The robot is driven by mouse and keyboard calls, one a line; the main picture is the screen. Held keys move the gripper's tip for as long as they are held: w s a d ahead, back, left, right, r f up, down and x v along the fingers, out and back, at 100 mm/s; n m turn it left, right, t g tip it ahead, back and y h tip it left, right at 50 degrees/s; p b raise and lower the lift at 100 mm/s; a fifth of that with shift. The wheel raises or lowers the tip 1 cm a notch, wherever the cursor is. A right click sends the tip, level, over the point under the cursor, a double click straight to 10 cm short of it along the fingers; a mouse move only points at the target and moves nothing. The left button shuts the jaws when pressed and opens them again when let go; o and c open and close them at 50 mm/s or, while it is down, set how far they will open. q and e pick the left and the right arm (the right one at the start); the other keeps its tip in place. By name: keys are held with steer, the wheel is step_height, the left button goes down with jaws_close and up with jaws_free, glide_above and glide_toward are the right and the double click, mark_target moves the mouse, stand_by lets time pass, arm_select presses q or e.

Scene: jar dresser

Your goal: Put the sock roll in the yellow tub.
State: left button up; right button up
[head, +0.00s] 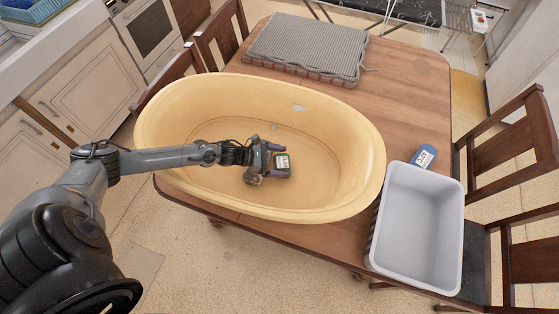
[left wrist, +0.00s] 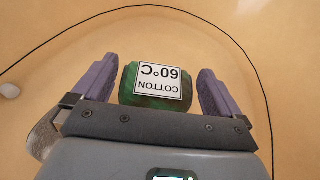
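The yellow tub (head: 352,190) stands on the wooden table. A dark green roll (left wrist: 150,101) with a white label reading "COTTON 60°C" is inside the tub; it also shows in the head view (head: 283,166). My left gripper (left wrist: 158,85) reaches down into the tub, its purple fingers on either side of the roll. Narrow gaps show between the fingers and the roll, so the gripper looks open around it. In the head view, my left gripper (head: 277,160) partly covers the tub floor. Whether the roll rests on the floor is hard to tell. My right gripper is not in view.
A grey-brown mottled thing (head: 253,178) lies beside my left gripper in the tub. An empty-looking grey bin (head: 412,222) stands right of the tub, with a blue labelled item (head: 424,157) behind it. A grey folded mat (head: 305,48) lies at the back. Chairs surround the table.

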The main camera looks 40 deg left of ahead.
arm_select(q)
steer(key=shift+r, duration=0.1)
steer(key=shift+r+p, duration=0.55)
steer(key=shift+p, duration=0.1)
steer(key=shift+s+a+r, duration=0.15)
steer(key=shift+s+a, duration=0.05)
steer(key=v, duration=0.5)
steer(key=shift+s+a, duration=0.1)
steer(key=shift+s, duration=0.05)
steer(key=shift+v, duration=0.8)
